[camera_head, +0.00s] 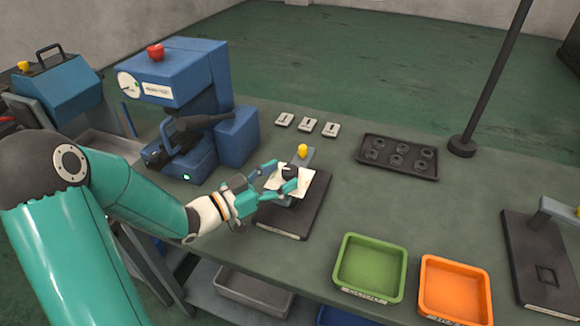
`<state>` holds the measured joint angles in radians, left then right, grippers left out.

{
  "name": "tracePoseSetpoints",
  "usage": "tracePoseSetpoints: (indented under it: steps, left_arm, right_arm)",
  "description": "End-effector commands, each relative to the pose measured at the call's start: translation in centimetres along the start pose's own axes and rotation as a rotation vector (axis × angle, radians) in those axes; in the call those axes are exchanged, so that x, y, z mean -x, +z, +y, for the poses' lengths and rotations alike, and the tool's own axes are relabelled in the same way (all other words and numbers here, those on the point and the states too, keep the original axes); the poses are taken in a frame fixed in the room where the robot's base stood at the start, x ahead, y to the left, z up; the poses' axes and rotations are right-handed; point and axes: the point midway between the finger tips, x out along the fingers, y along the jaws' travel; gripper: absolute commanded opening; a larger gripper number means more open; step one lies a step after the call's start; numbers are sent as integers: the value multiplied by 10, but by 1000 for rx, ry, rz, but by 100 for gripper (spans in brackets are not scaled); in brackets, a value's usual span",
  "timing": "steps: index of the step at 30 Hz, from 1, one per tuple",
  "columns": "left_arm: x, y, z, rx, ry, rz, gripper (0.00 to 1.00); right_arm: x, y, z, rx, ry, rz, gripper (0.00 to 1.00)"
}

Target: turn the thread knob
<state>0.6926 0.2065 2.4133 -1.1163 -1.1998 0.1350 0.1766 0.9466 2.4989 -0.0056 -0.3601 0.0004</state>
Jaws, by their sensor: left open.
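My left gripper (282,177) reaches in from the left over a small fixture on a dark base plate (297,218). Its teal and grey fingers are apart, on either side of a dark round knob (290,171). I cannot tell whether they touch it. A pale plate (308,183) shows beside the knob. A yellow knob (302,149) stands on a grey block just behind. Which of the two is the thread knob, I cannot tell. My gripper hides part of the fixture. My right gripper is out of view.
A blue press (180,75) with a red button stands behind my left arm. A dark tray (398,157) with round recesses lies at the back. Green (370,268) and orange (455,290) bins sit at the front. Another fixture (540,255) is at right. A dark post (490,85) rises behind.

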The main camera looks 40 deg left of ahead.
Motion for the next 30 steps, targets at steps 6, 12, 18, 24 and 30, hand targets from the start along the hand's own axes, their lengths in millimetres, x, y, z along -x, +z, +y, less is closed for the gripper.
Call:
tracePoseSetpoints:
  steps: [6,12,18,24,30]
  left_arm:
    - [-27,-1,1,0,2,0,66]
    - [-33,0,0,0,1,0,66]
    - [-33,0,0,0,1,0,64]
    - [-33,0,1,0,1,0,31]
    - [-33,0,0,0,1,0,5]
  right_arm:
    - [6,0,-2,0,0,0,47]
    - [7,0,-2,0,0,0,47]
    - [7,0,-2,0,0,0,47]
    - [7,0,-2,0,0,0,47]
    - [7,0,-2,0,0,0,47]
